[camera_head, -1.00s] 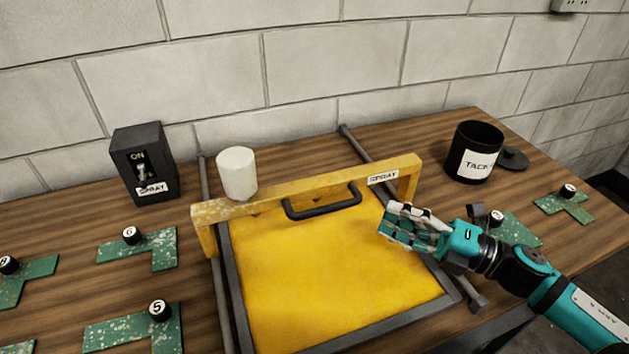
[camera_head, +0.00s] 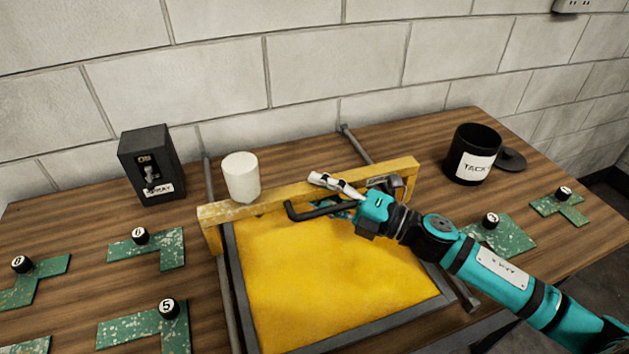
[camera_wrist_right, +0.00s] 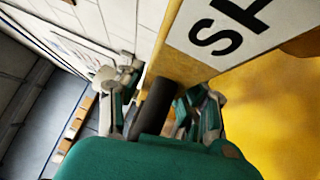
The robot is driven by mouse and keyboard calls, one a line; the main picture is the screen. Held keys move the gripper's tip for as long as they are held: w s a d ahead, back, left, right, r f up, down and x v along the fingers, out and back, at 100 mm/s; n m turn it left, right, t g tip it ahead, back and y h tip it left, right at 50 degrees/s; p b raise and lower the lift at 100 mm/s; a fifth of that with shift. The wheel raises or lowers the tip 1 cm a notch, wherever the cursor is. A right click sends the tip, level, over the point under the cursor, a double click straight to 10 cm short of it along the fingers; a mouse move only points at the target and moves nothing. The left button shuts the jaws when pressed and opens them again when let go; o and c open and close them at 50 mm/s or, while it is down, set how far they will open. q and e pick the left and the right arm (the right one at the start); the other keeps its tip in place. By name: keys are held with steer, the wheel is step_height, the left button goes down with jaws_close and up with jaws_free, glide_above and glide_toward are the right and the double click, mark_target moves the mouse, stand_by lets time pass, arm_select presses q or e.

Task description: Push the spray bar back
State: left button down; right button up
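The yellow spray bar (camera_head: 282,193) spans the yellow-filled, grey-framed tray (camera_head: 395,328) near its back edge. A white cup-like container (camera_head: 241,178) stands on the bar's left part. A black handle (camera_head: 300,212) is on the bar's front; its right part is hidden by my gripper. My right gripper (camera_head: 330,195) is at the handle, one finger above it and one below. In the right wrist view the dark handle (camera_wrist_right: 155,104) lies between the parted fingers, and the bar's white label (camera_wrist_right: 225,30) is close by. My left gripper is not in view.
Grey rails (camera_head: 356,143) run along both sides of the tray and extend behind the bar. A black switch box (camera_head: 150,165) stands at left and a black TACK pot (camera_head: 473,153) at right. Green numbered pieces (camera_head: 146,248) lie around. The block wall (camera_head: 300,70) is behind.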

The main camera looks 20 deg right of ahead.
steer(key=shift+w+a, duration=0.25)
steer(key=shift+w, duration=0.05)
